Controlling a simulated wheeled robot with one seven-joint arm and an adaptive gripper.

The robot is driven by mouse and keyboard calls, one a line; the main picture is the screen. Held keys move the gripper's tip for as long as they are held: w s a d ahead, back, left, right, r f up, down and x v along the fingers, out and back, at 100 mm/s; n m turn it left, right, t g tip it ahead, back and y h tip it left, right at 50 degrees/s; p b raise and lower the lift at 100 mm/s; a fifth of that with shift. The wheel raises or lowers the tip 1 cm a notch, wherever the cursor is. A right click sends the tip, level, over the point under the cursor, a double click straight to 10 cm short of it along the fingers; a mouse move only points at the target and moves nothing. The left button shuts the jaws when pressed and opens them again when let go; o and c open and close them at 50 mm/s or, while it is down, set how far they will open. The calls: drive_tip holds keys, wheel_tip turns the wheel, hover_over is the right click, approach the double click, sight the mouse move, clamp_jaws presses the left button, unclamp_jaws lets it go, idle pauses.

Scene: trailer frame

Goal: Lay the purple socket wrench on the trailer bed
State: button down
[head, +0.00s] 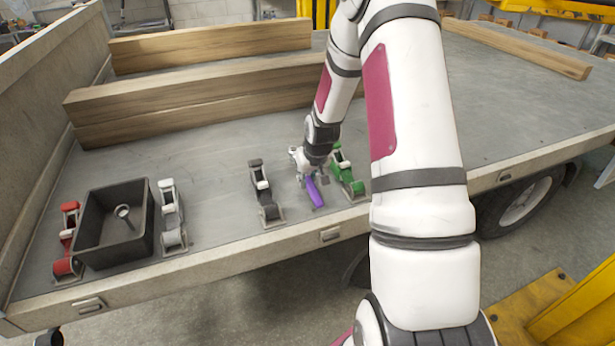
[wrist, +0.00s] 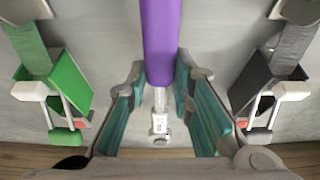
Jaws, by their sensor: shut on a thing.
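The purple socket wrench (head: 315,192) is at the near part of the grey trailer bed (head: 215,185), between the black and green ratchet straps. My gripper (head: 311,177) reaches down over it and is shut on it. In the wrist view the wrench's purple handle (wrist: 158,40) runs away between the teal finger pads, and its metal socket end (wrist: 160,125) points back toward the palm. The wrench is low over the bed; whether it touches the surface I cannot tell.
A black ratchet strap (head: 265,192) stands left of my gripper and a green one (head: 346,172) close on its right. A black bin (head: 113,225) sits between a grey-white strap (head: 171,217) and a red one (head: 67,240). Wooden beams (head: 195,95) lie behind.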

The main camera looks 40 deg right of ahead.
drive_tip(key=shift+f+b, duration=0.45)
drive_tip(key=shift+f, duration=0.4)
drive_tip(key=c, duration=0.6)
unclamp_jaws()
drive_tip(key=o, duration=0.6)
drive_tip(key=shift+c, duration=0.2)
